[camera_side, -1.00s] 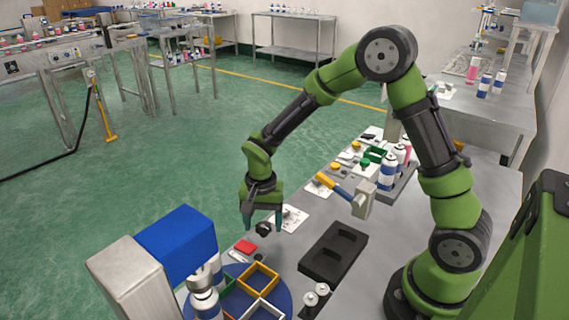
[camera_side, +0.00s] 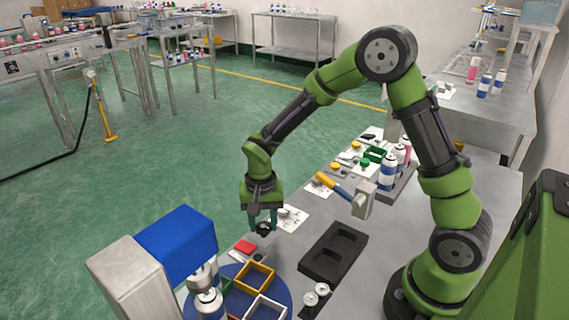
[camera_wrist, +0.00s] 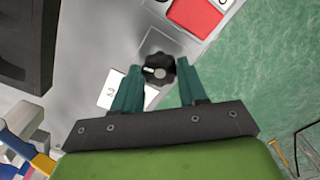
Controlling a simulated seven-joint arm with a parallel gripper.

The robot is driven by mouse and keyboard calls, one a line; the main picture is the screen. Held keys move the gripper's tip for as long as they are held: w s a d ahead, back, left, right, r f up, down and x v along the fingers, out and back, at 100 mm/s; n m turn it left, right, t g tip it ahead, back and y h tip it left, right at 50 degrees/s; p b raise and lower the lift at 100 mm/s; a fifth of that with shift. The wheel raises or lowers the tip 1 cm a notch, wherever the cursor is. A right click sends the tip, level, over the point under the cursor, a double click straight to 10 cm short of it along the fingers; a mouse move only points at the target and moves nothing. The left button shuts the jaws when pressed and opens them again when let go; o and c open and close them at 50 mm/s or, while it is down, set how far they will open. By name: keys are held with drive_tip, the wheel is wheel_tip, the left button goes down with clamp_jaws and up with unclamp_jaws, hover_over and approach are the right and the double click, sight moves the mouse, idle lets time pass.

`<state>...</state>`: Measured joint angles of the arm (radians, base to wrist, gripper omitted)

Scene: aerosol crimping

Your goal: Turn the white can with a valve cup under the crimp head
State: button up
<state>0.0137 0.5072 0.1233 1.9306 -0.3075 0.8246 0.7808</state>
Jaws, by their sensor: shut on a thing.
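The wrist view shows the knob (camera_wrist: 158,70) between my two teal fingertips. The blue round turntable (camera_side: 285,298) lies at the front of the side view and carries coloured square frames. A can with a silvery valve top (camera_side: 208,295) stands at its left, below the crimp head (camera_side: 203,272) under the blue block; I cannot tell whether it is exactly in line. The head's housing hides part of this area.
A red pad (camera_side: 245,246) lies between knob and turntable. A black tray with recesses (camera_side: 334,252) and small silvery cups (camera_side: 316,294) are right of it. A printed card (camera_wrist: 112,92) lies beside the knob.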

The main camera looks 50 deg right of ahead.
sight(263, 226)
drive_tip(key=n, duration=1.2)
drive_tip(key=shift+n, duration=2.2)
drive_tip(key=o, duration=1.1)
drive_tip(key=shift+c, duration=0.2)
drive_tip(key=shift+r, duration=0.1)
wheel_tip(263, 226, up, 17)
